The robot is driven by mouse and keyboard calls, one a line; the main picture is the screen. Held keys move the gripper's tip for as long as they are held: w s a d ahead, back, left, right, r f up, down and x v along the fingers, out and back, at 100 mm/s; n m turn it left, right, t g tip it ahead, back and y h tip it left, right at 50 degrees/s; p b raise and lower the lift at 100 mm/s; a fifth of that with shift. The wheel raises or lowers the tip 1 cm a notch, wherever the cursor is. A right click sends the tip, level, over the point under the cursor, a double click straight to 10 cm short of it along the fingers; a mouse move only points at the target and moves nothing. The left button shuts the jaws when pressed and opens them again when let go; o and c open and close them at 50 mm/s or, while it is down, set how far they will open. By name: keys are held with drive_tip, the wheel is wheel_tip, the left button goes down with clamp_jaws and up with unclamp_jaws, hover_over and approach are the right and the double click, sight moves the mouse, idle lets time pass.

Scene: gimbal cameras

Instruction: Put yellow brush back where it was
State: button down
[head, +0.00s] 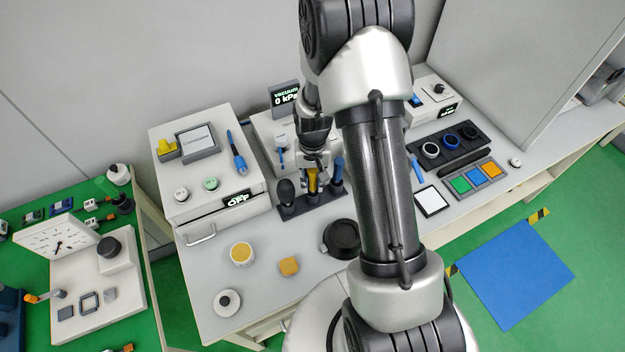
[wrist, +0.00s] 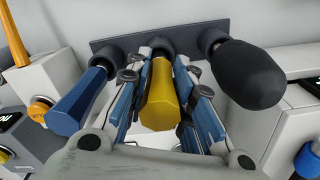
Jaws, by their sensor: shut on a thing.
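The yellow brush (head: 313,180) is upright at the middle place of a dark rack (head: 312,208). My gripper (head: 314,166) is above the rack and shut on the brush's yellow handle. In the wrist view the yellow handle (wrist: 161,98) lies between the two blue-padded fingers of my gripper (wrist: 160,65), and its far end meets a dark round piece at the rack (wrist: 216,25). The brush's lower end is hidden, so I cannot tell how deep it sits.
A blue-handled tool (head: 338,172) and a black-bulbed tool (head: 286,190) stand close on either side in the rack. A white box (head: 208,170) is left of it.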

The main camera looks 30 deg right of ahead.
drive_tip(key=shift+f, duration=0.1)
drive_tip(key=c, duration=1.8)
unclamp_jaws()
drive_tip(key=shift+f, duration=0.1)
drive_tip(key=shift+c, duration=0.2)
drive_tip(key=o, duration=0.4)
drive_tip(key=shift+o, duration=0.2)
wheel_tip(320, 180, up, 13)
drive_tip(key=p, duration=0.2)
drive_tip(key=shift+f+p, duration=0.1)
drive_tip(key=shift+p, duration=0.3)
drive_tip(key=s+a+r+n+t, duration=0.25)
drive_tip(key=s+r, duration=0.35)
drive_tip(key=r, duration=0.4)
drive_tip(key=s+a+r+n+t, duration=0.1)
drive_tip(key=s+a+r, duration=0.4)
drive_tip(key=r, duration=0.4)
drive_tip(key=s+a+r+n+t, duration=0.1)
drive_tip(key=s+r, duration=0.1)
drive_tip(key=s, duration=0.8)
drive_tip(key=shift+a+r, duration=0.25)
drive_tip(key=shift+r, duration=0.15)
